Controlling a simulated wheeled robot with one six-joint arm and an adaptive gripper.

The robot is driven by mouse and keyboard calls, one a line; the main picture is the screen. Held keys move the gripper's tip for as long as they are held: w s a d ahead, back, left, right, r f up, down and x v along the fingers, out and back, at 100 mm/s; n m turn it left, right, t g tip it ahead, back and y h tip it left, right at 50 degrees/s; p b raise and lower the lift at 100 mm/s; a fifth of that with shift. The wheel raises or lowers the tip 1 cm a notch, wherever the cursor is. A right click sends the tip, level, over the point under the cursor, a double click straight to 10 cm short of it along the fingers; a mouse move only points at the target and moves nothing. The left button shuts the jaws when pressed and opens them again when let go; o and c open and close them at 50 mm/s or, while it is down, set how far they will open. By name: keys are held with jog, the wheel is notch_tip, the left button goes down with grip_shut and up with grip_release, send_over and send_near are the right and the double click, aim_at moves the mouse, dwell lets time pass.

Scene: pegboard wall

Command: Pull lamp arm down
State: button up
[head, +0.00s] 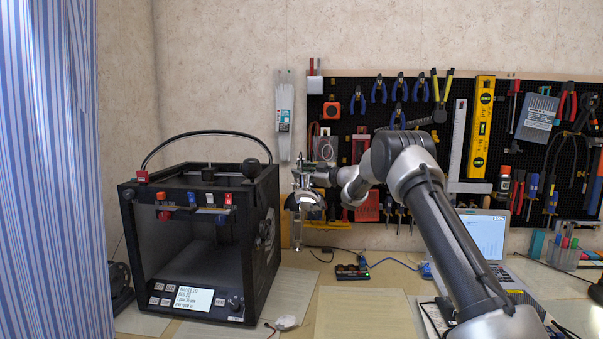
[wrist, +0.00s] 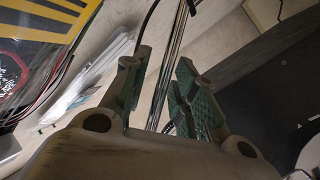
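The lamp arm shows as thin, parallel chrome rods (wrist: 173,62) in the wrist view, running diagonally between my gripper's fingers. My gripper (wrist: 163,62) has its two green-padded fingers apart, one on each side of the rods. A gap shows beside the left finger; whether the right finger touches the rods I cannot tell. In the head view my gripper (head: 303,188) is just right of the black printer, in front of the wall. A shiny upright rod (head: 298,232) shows below it.
A black 3D printer (head: 190,255) stands close on the left. A black pegboard (head: 350,88) with hanging tools is behind my arm. An open laptop (head: 487,236) and a pen holder (head: 563,254) stand at right. Cables and a small circuit board (head: 351,272) lie on the desk.

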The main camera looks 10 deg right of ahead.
jog(key=shift+c, duration=0.2)
jog(key=shift+r, duration=0.15)
grip_shut()
jog(key=s+f+n+y, duration=0.1)
jog(key=n, duration=0.1)
jog(key=s+f+n+t+y, duration=0.1)
jog(key=f+n+y, duration=0.1)
jog(key=n, duration=0.1)
jog(key=shift+s+d+f+t+y, duration=0.1)
jog(key=shift+s+f+t+y, duration=0.05)
jog(key=shift+f+t+y, duration=0.15)
jog(key=shift+o, duration=0.2)
grip_release()
jog(key=shift+r, duration=0.1)
